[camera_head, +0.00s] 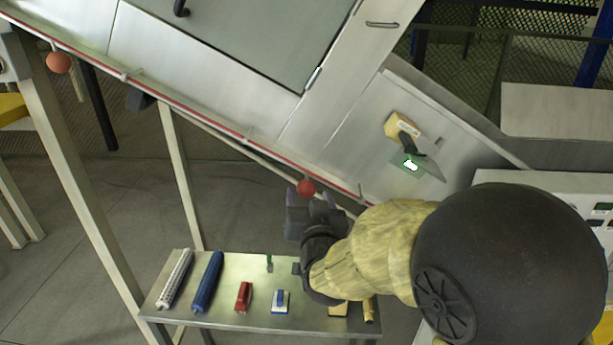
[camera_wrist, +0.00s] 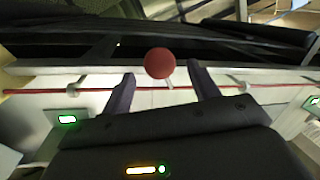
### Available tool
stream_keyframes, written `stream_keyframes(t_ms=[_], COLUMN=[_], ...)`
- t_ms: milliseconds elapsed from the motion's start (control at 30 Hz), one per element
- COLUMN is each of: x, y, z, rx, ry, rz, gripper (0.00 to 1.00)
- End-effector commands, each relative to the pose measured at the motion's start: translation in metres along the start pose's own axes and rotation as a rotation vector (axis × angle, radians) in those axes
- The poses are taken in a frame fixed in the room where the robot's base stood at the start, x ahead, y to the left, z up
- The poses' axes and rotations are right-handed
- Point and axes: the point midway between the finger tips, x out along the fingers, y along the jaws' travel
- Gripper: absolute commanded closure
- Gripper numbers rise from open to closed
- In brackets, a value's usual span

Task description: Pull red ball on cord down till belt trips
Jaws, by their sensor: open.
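A red ball (camera_head: 306,187) hangs just below the red cord (camera_head: 215,118) that runs along the conveyor's slanting edge. My gripper (camera_head: 309,200) is open right at this ball, with its fingers pointing up toward the cord. In the wrist view the red ball (camera_wrist: 159,63) appears between the two dark fingertips, with a gap on each side. A short pale stem shows below the ball there, and the red cord (camera_wrist: 50,90) runs across behind the fingers. Whether the ball is fully at fingertip depth is hard to tell.
A second, orange-red ball (camera_head: 58,62) hangs at the upper left. A low metal table (camera_head: 225,318) below holds brushes and blocks, including a blue roller-like brush (camera_head: 208,281).

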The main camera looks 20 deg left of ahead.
Motion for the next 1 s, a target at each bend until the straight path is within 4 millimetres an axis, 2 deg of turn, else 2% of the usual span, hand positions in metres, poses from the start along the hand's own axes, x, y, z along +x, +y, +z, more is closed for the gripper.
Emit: stream_keyframes(t_ms=[200, 400, 567, 800, 867, 1000], x=[0.032, 0.056, 0.063, 0.063, 0.063, 0.063], y=[-0.001, -0.002, -0.002, -0.002, -0.002, -0.002], z=[-0.002, -0.001, 0.000, 0.001, 0.001, 0.001], rx=[-0.001, -0.001, 0.000, 0.000, 0.000, 0.000], ry=[-0.002, -0.002, -0.001, -0.001, -0.001, -0.001], rz=[-0.001, -0.001, -0.003, -0.004, -0.004, -0.003], gripper=[0.40, 0.40, 0.40, 0.40, 0.49, 0.77])
